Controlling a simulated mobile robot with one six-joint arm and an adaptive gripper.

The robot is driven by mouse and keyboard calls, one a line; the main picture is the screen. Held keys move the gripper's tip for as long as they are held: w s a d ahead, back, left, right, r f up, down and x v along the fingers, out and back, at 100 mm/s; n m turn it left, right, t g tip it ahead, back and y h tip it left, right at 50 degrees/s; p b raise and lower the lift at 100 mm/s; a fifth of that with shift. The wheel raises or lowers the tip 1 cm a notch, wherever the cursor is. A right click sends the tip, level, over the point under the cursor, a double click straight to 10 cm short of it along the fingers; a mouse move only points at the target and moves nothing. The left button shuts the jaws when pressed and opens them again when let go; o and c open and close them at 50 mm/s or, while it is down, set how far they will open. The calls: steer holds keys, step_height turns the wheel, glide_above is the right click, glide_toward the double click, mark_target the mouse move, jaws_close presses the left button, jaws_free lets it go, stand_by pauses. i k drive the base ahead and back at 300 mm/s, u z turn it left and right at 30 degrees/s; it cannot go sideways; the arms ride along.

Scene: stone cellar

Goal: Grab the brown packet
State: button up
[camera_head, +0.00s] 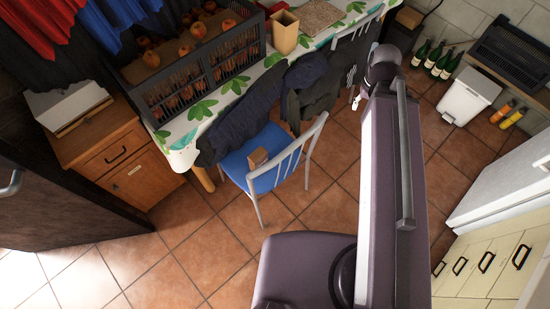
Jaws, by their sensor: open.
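A small brown packet (258,157) rests on the blue seat of a chair (275,178), near the seat's back left part. The chair stands at the table, with dark clothing (245,118) beside the packet. My gripper (356,101) shows small at the end of my arm, to the right of and above the chair in the picture. It is open, apart from the packet, and nothing shows between its fingers.
A table with a leaf-patterned cloth (189,135) bears a dark crate (210,75) and a tan open box (285,32). A wooden cabinet (140,180) stands left. Bottles (436,62) and a white bin (467,97) stand right. Tiled floor (210,255) is clear in front of the chair.

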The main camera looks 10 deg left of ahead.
mark_target(259, 157)
steer(key=z, duration=1.3)
steer(key=k, duration=0.65)
steer(key=u, duration=4.15)
steer(key=i, duration=0.15)
steer(key=z, duration=2.35)
